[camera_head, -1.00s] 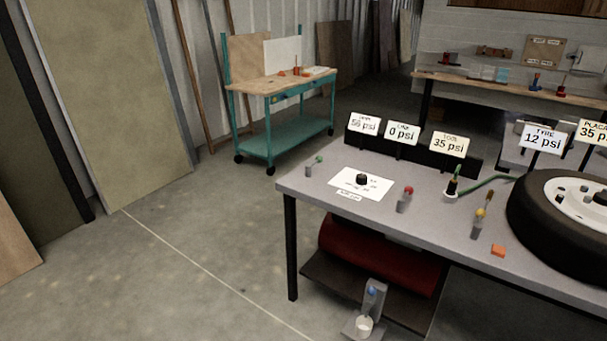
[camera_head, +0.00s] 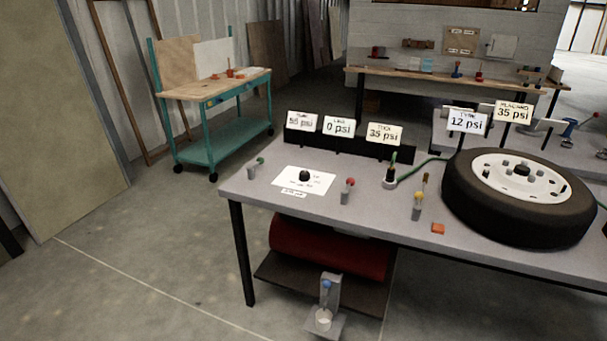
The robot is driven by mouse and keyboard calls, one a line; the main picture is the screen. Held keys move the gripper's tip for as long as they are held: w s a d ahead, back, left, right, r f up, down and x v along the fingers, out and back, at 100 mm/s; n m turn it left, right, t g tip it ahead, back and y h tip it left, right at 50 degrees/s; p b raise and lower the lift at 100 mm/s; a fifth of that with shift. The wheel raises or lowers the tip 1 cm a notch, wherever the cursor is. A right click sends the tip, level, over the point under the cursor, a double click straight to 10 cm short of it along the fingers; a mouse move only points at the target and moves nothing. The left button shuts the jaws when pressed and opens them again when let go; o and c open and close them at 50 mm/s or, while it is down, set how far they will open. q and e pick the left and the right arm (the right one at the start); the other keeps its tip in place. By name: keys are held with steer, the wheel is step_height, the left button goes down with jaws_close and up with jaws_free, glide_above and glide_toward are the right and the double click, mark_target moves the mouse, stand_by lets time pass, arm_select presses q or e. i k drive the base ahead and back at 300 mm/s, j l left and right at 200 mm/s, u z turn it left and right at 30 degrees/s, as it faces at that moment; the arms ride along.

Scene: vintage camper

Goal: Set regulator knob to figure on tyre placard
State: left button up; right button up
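The regulator knob (camera_head: 305,176) is a small black knob on a white dial plate (camera_head: 318,184) on the grey workbench. The dial's marks are too small to read. The placard sign (camera_head: 513,112) above the tyre reads 35 psi. Beside it the tyre sign (camera_head: 467,122) reads 12 psi. At the back of the bench, signs show 55 psi (camera_head: 300,121), 0 psi (camera_head: 338,126) and 35 psi (camera_head: 384,135); their small headings are blurred, the last seeming to read tool. The tyre (camera_head: 470,209) lies flat on the right side of the bench. Neither of my grippers is in view.
A red tank (camera_head: 325,248) lies underneath. A teal cart (camera_head: 215,147) stands behind left. Floor is clear at front left.

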mark_target(305, 176)
steer(key=z, duration=1.25)
steer(key=u, duration=1.3)
steer(key=i+u, duration=0.25)
steer(key=u, duration=0.25)
steer(key=i+l+u, duration=0.15)
steer(key=u, duration=0.3)
steer(key=i+l+u, duration=0.35)
steer(key=i+l, duration=0.35)
steer(key=l, duration=0.1)
